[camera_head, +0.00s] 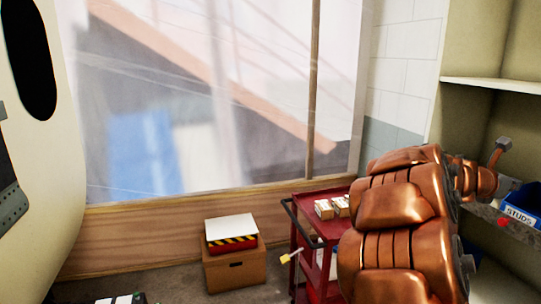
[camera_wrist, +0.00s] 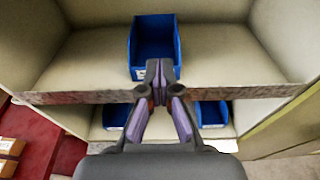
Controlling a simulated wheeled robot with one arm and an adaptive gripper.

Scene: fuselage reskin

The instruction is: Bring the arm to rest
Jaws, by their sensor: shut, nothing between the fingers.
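My gripper (camera_wrist: 157,82) shows in the wrist view with its fingertips together and nothing between them. It points at a shelf unit, and its tips overlap the front of a blue bin (camera_wrist: 155,40) on the upper shelf. I cannot tell whether they touch it. In the head view my copper-coloured arm (camera_head: 400,220) fills the lower right, bent, and reaches toward the shelves at the right. The gripper's fingers are not clear in that view.
A blue bin marked STUDS (camera_head: 520,208) sits on the shelf at right. A red cart (camera_head: 325,194) with small boxes stands left of my arm. A cardboard box (camera_head: 234,270) is on the floor. A cream fuselage panel (camera_head: 50,170) stands at far left. Lower blue bins (camera_wrist: 212,115) sit under the shelf.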

